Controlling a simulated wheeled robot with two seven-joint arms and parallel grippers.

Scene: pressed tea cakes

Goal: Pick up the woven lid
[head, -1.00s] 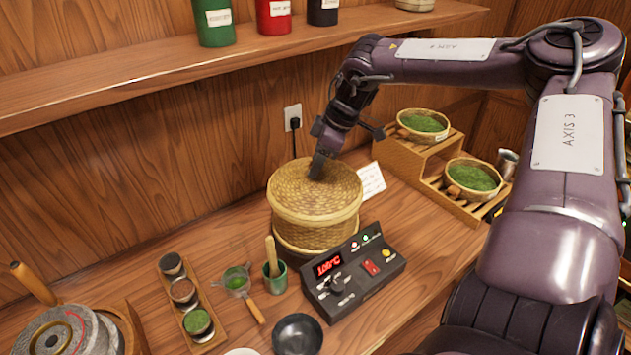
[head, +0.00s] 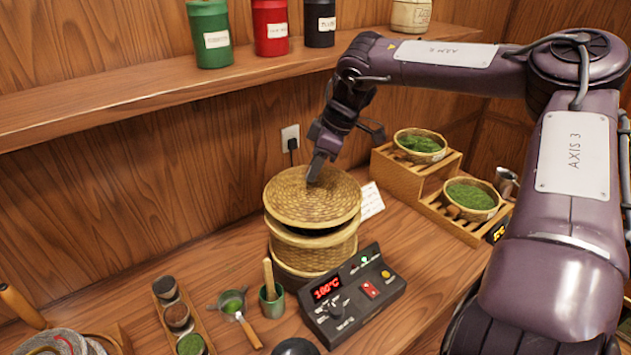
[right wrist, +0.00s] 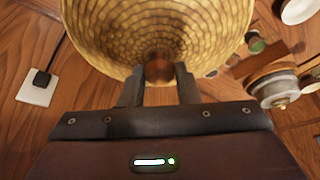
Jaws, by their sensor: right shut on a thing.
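The round woven lid (head: 335,200) is raised and slightly tilted above the woven steamer basket (head: 325,250); a dark gap shows between them at the front. My right gripper (head: 314,178) is at the lid's top centre. In the right wrist view the lid (right wrist: 190,35) fills the upper middle, and my right gripper (right wrist: 160,78) has its two fingers shut on the lid's brown wooden knob (right wrist: 159,68). My left gripper is not in the frames.
A black control box (head: 350,295) with a red display stands in front of the basket. Baskets of green leaves (head: 470,196) sit on a stepped wooden rack at right. A shelf (head: 150,95) with canisters runs above. A small green cup (head: 271,300) stands front left.

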